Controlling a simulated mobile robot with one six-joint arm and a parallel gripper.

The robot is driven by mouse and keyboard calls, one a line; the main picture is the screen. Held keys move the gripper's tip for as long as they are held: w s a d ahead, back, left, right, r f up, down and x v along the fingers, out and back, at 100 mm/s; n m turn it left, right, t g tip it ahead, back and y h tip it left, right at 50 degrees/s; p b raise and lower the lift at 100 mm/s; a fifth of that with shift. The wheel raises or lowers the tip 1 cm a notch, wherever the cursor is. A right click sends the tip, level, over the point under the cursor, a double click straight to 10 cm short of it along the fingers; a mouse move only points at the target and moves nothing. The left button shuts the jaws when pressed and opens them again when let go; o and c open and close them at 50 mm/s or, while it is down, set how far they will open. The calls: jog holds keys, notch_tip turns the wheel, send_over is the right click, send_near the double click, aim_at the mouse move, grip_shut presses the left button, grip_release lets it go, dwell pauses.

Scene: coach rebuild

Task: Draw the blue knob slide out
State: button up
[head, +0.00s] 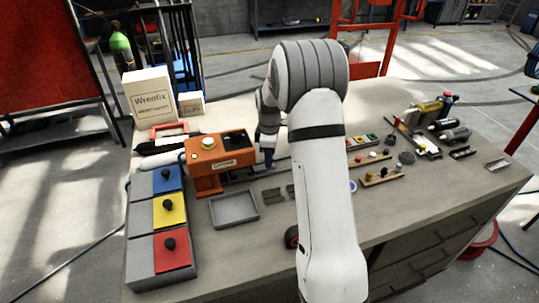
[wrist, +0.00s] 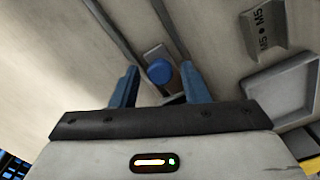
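In the wrist view, a round blue knob (wrist: 159,72) stands on a small grey metal slide plate (wrist: 155,50). Dark rails run beside the plate over the pale bench top. My gripper (wrist: 160,68) is open, with one blue-grey finger on each side of the knob and a gap between knob and fingers. I cannot tell how far the fingertips are above the plate. In the head view my gripper (head: 268,160) points down at the bench behind the grey tray, beside the orange machine. The knob is hidden there.
The orange machine (head: 207,172) stands just left of my gripper. The grey tray (head: 234,208) lies in front. Boxes with blue, yellow (head: 169,211) and red lids stand at the left. Small parts and tools lie at the right. Small grey brackets (wrist: 264,33) lie near the slide.

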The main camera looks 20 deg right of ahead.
grip_shut()
dwell(0.3)
jog(key=d+b, duration=0.1)
jog(key=d, duration=1.3)
jog(key=shift+d+r, duration=0.1)
jog(key=shift+d, duration=0.1)
jog(key=shift+c, duration=0.3)
grip_release()
jog(key=shift+d, duration=0.1)
jog(key=shift+o, duration=1.2)
notch_tip(320, 180, up, 8)
jog(key=b, duration=0.1)
